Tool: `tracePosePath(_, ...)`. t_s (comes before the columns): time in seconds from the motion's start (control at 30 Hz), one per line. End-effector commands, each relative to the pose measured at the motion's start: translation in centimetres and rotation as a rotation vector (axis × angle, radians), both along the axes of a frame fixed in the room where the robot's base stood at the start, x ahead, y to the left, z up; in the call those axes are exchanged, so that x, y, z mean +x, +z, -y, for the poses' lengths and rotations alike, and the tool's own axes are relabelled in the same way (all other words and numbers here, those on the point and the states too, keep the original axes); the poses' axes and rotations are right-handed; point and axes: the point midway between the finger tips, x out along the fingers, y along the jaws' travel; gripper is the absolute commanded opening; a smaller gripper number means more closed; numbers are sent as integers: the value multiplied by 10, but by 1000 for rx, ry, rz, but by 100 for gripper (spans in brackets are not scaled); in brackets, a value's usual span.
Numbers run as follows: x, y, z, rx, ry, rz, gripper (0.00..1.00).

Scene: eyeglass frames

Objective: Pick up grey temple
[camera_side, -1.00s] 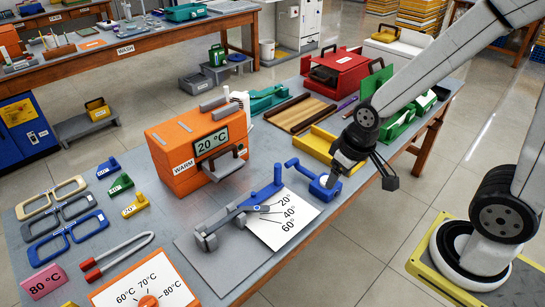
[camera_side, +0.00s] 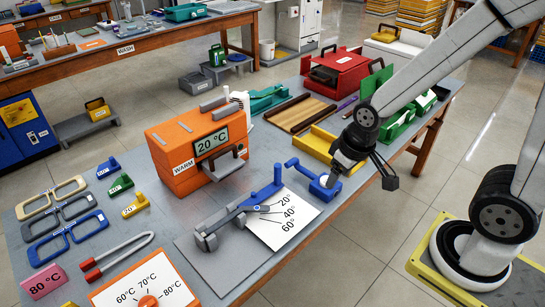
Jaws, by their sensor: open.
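I cannot tell whether either is a temple. Grey, blue and tan eyeglass fronts (camera_side: 62,212) lie at the left of the table. My gripper (camera_side: 337,168) is at the table's right edge, well to the right of the warmer.
A blue and grey angle jig (camera_side: 260,192) stands left of my gripper, beside a marked white sheet (camera_side: 286,218). A yellow tray (camera_side: 316,146) and a red case (camera_side: 338,75) are behind. A dial panel (camera_side: 118,290) lies in front.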

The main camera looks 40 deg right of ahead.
Motion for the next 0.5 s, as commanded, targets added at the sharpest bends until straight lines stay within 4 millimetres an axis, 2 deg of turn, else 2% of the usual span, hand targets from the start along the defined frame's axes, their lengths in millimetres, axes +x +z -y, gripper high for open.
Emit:
tracePosePath(0.27, 2, 0, -1, -1, 9, -1, 68)
tracePosePath(0.37, 8, 0, -3, -6, 35, -5, 68)
tracePosePath(0.5, 26, -1, -8, -20, 117, -18, 68)
